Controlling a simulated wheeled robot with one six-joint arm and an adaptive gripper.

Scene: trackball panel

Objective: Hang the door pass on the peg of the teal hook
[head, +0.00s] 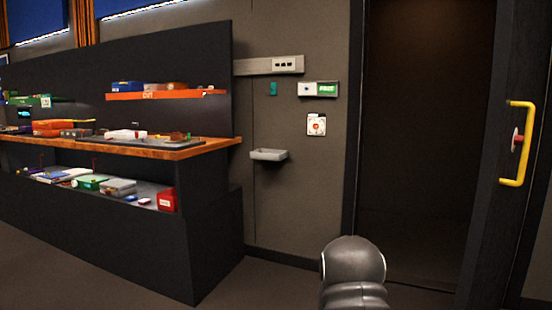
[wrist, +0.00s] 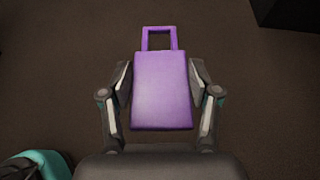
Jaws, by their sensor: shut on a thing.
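In the wrist view my gripper (wrist: 160,88) is shut on a purple door pass (wrist: 161,92), with one finger pad on each side edge. The pass is a flat rectangle with an open square loop at its far end. Only dark floor shows beneath it. In the head view a small teal hook (head: 273,88) is on the grey wall, below a grey rail and left of the door frame. Its peg is too small to make out. My gripper and the pass are not in the head view; only a rounded part of my arm shows at the bottom.
A small grey wall shelf (head: 268,154) sticks out below the hook. A green-and-white sign box (head: 318,89) and a white panel with a red mark (head: 316,124) are to the right. A workbench (head: 190,150) with several items stands left. The doorway has a yellow handle (head: 518,143).

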